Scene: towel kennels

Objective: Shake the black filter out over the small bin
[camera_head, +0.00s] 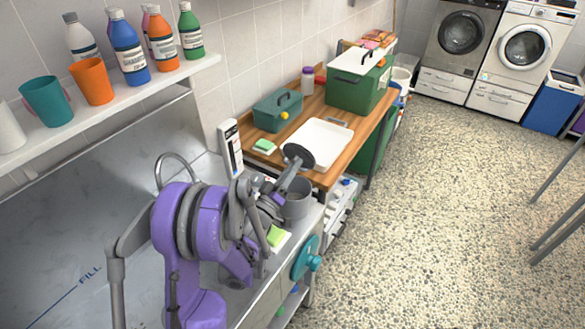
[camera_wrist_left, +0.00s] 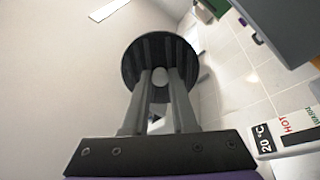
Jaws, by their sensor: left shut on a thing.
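The black filter (camera_head: 299,156), a round dark disc, is held up tilted at the end of my left gripper (camera_head: 288,174). In the left wrist view the filter (camera_wrist_left: 146,48) shows as a ribbed dark disc, with the two fingers of my left gripper (camera_wrist_left: 160,80) closed on a small light knob at its middle. The small bin (camera_head: 297,203) is a grey round container on the counter beside the sink. The filter is above the bin, apart from it. My right gripper is not in view.
A wooden table (camera_head: 345,160) behind the bin holds a white tray (camera_head: 318,142), a green toolbox (camera_head: 278,110) and a large green box (camera_head: 352,92). A steel sink (camera_head: 70,240) lies left. A shelf with bottles (camera_head: 127,50) and cups hangs above it.

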